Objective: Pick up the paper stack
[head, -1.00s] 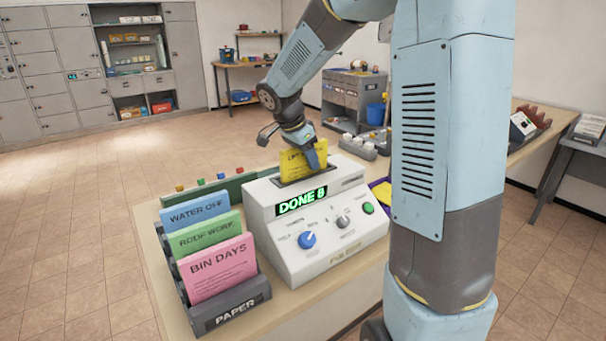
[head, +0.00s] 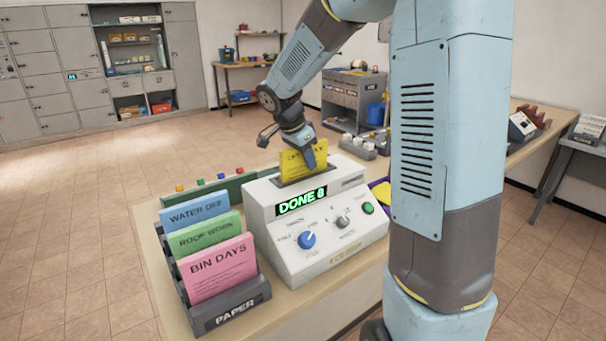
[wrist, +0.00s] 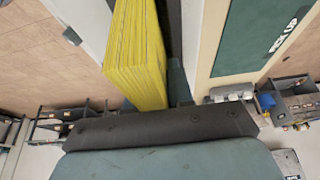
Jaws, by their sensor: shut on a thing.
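The yellow paper stack (head: 303,162) stands upright in the top slot of the white machine (head: 318,222), whose green display reads DONE with a character after it. My gripper (head: 309,158) is shut on the upper part of this stack. In the wrist view the yellow stack (wrist: 137,58) shows its layered edge close to the camera, beside a dark gripper finger (wrist: 160,128). The stack's lower end is hidden in the machine.
A dark PAPER rack (head: 238,305) at the front left holds blue, green and pink stacks. A green strip with coloured pegs (head: 205,188) lies behind it. A purple-edged tray with yellow (head: 381,191) sits right of the machine, partly behind my arm.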

